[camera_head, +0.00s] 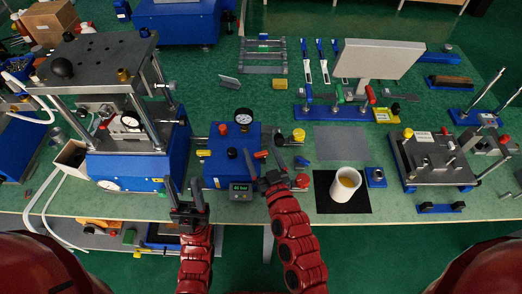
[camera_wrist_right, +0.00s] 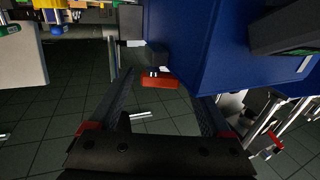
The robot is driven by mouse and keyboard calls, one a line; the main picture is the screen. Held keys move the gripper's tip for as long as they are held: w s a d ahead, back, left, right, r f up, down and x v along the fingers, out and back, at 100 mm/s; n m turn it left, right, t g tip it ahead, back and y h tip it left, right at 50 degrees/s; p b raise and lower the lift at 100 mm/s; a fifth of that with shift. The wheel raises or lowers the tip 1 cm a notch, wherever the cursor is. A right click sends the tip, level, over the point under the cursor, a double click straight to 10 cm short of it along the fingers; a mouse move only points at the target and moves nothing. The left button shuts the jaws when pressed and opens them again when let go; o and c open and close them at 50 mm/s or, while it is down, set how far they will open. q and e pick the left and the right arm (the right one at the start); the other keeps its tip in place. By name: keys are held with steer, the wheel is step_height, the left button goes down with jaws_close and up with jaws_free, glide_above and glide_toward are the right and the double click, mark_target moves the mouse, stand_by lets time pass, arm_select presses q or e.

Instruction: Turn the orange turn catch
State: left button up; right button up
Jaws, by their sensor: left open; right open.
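The orange turn catch (camera_wrist_right: 160,82) shows in the right wrist view as a short orange-red bar beside a dark knob on the side of a blue box (camera_wrist_right: 183,45). In the head view the catch (camera_head: 261,154) is small, at the right side of the blue box (camera_head: 226,148) with the pressure gauge. My right gripper (camera_head: 265,163) is open, its fingers pointing at the catch. In the right wrist view the catch appears between the open fingertips (camera_wrist_right: 168,88); contact cannot be told. My left gripper (camera_head: 186,190) is open and empty at the bench's front edge.
A press (camera_head: 120,105) with a blue base stands left. A white cup (camera_head: 345,185) on a black mat (camera_head: 326,204), a red knob (camera_head: 302,180) and a digital display (camera_head: 240,190) are near the right gripper. A grey sheet (camera_head: 341,142) lies behind the cup.

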jaws_close()
steer(key=shift+w+r+h+p, duration=0.1)
steer(key=shift+r+h+p, duration=0.15)
steer(key=shift+p, duration=0.2)
steer(key=m+h+p, duration=0.2)
steer(key=h+p, duration=0.1)
steer(key=p, duration=0.1)
steer(key=shift+m+t+h, duration=0.25)
steer(key=shift+m+t, duration=0.05)
steer(key=shift+t, duration=0.1)
steer(key=shift+f+m+h+p, duration=0.3)
steer(key=shift+m+h+p, duration=0.4)
steer(key=shift+h, duration=0.4)
steer(key=shift+w+r, duration=0.1)
jaws_free()
